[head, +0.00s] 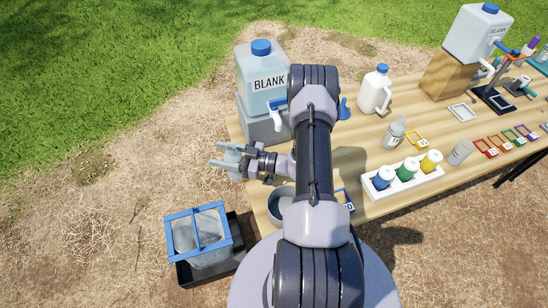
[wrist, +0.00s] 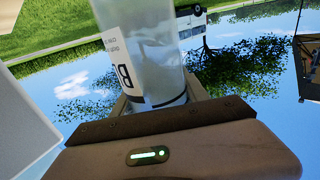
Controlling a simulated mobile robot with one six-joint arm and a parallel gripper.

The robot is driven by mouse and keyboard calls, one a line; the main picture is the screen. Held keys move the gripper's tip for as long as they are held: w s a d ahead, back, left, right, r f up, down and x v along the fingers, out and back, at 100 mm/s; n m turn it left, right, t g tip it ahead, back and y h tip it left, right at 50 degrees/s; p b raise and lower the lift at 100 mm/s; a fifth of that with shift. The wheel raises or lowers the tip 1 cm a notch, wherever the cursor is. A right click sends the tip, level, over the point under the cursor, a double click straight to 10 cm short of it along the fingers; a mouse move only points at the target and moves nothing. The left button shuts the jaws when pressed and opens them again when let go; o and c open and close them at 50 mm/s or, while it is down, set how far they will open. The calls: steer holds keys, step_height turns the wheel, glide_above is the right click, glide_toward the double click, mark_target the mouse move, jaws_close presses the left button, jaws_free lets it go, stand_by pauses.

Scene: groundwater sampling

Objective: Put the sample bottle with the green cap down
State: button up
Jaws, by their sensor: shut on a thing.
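My gripper (head: 232,160) reaches out past the left end of the table. It is shut on a clear bottle, which fills the upper middle of the wrist view (wrist: 146,45) between the fingers. The bottle has a white label with a large letter B and a dark line near the gripper. Its cap is out of view, so I cannot tell the cap's colour. The wrist view is turned over, with grass at the top and sky below.
A large jug marked BLANK (head: 262,80) stands on a grey block just behind my gripper. A blue-framed bin (head: 198,238) stands on the ground below. A round container (head: 281,204) is at the table's near left. Coloured square frames (head: 506,141) lie at the right.

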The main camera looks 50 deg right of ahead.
steer(key=s+d+f+b, duration=0.1)
steer(key=s+d+b, duration=0.1)
steer(key=d, duration=0.5)
steer(key=s+d+f+b, duration=0.2)
steer(key=s+d+b, duration=0.1)
steer(key=d, duration=0.5)
steer(key=shift+s+f+b, duration=0.2)
steer(key=shift+s+b, duration=0.05)
steer(key=shift+b, duration=0.15)
steer(key=o, duration=1.2)
steer(key=shift+f, duration=0.2)
steer(key=shift+r, duration=0.1)
steer(key=p+v, duration=0.1)
steer(key=v, duration=0.6)
steer(key=shift+s+d+r+p, duration=0.1)
steer(key=shift+s+d+p, duration=0.05)
steer(key=shift+s+p, duration=0.15)
steer(key=shift+w, duration=0.1)
